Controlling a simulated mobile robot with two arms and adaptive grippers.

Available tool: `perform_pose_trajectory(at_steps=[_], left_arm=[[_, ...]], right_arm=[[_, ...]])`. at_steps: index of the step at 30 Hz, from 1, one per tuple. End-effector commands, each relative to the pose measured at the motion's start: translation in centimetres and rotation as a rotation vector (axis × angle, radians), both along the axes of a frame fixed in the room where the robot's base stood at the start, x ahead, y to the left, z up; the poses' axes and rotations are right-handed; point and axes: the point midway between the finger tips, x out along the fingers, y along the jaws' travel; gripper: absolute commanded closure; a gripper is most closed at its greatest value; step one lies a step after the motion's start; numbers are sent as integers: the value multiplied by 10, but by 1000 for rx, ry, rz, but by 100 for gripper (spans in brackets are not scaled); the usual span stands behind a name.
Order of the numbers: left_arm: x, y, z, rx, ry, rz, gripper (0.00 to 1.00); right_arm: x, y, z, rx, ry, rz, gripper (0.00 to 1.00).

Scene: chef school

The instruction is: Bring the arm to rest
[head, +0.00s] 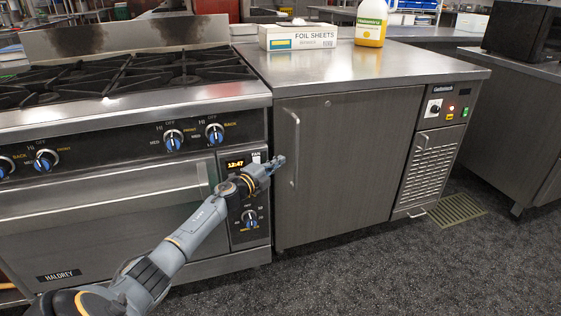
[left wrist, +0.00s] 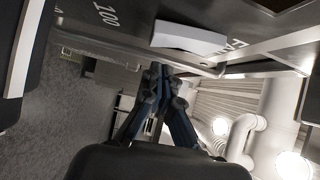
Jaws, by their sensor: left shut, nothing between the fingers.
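My left arm (head: 190,235) reaches in from the bottom left of the head view. Its gripper (head: 277,163) is in front of the gap between the stove and the grey cabinet, close to the cabinet door's vertical handle (head: 294,160). From this view I cannot tell whether it touches the handle. In the left wrist view the two dark fingers (left wrist: 160,78) meet at their tips, with nothing between them. My right gripper is in neither view.
The stove (head: 100,220) with its blue knobs and oven handle stands left of the arm. The cabinet (head: 350,170) carries a foil sheets box (head: 298,37) and a yellow bottle (head: 371,22) on its steel top. The dark floor (head: 400,270) in front is clear.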

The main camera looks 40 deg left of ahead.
Motion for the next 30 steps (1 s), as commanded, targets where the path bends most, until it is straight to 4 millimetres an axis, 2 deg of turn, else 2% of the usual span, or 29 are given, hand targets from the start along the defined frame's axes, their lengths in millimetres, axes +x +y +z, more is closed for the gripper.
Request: perform_pose_trajectory(at_steps=[6, 12, 23, 26, 29, 30], left_arm=[[-34, 0, -1, 4, 3, -3, 100], [-54, 0, -1, 2, 2, -2, 100], [-61, -3, -2, -9, 0, 3, 100], [-65, -17, -12, -65, 2, 28, 100], [-79, -46, -34, -196, 18, 95, 100], [-89, -60, -46, -272, 36, 136, 100]], right_arm=[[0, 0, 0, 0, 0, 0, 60], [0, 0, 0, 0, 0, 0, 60], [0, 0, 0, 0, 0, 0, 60], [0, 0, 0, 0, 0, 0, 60], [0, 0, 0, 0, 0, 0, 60], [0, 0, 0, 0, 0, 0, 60]])
